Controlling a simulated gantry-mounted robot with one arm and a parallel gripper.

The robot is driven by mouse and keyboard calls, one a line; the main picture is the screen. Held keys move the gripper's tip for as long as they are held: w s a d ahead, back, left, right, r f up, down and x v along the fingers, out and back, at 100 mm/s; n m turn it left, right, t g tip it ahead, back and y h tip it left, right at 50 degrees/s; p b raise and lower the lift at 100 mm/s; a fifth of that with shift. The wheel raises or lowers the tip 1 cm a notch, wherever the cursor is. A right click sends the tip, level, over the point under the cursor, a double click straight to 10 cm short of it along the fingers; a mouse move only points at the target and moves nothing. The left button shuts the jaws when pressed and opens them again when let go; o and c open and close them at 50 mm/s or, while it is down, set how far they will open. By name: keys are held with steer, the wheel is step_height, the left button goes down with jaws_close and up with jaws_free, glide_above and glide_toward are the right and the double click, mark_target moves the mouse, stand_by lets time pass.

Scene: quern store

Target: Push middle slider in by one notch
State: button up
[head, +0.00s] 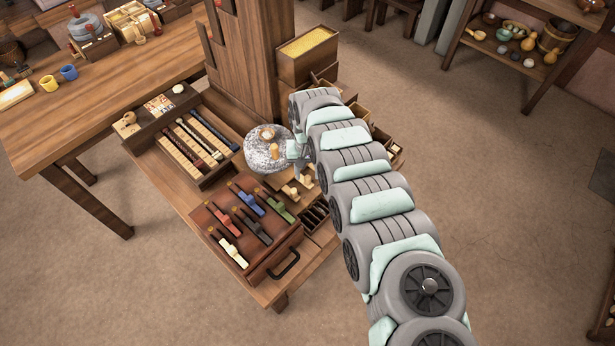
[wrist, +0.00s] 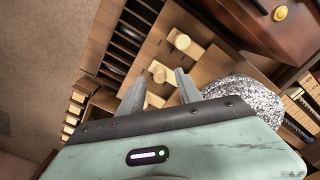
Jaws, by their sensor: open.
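A wooden tray (head: 165,153) on the low bench holds three long slotted strips side by side. I cannot tell which set holds the middle slider. My gripper (head: 297,152) is beside the grey quern stone, right of the tray and apart from it. In the wrist view, its fingers (wrist: 160,88) are spread and empty above pale wooden pieces.
The speckled quern stone (head: 266,155) stands between my gripper and the tray. Pale wooden pieces (wrist: 186,57) and a dark slotted rack (wrist: 125,37) lie under the gripper. A wooden post (head: 243,62) rises behind the tray. Floor is clear at right.

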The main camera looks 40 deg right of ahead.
steer(key=shift+f, duration=1)
steer(key=shift+c, duration=0.4)
jaws_close()
stand_by(0.4)
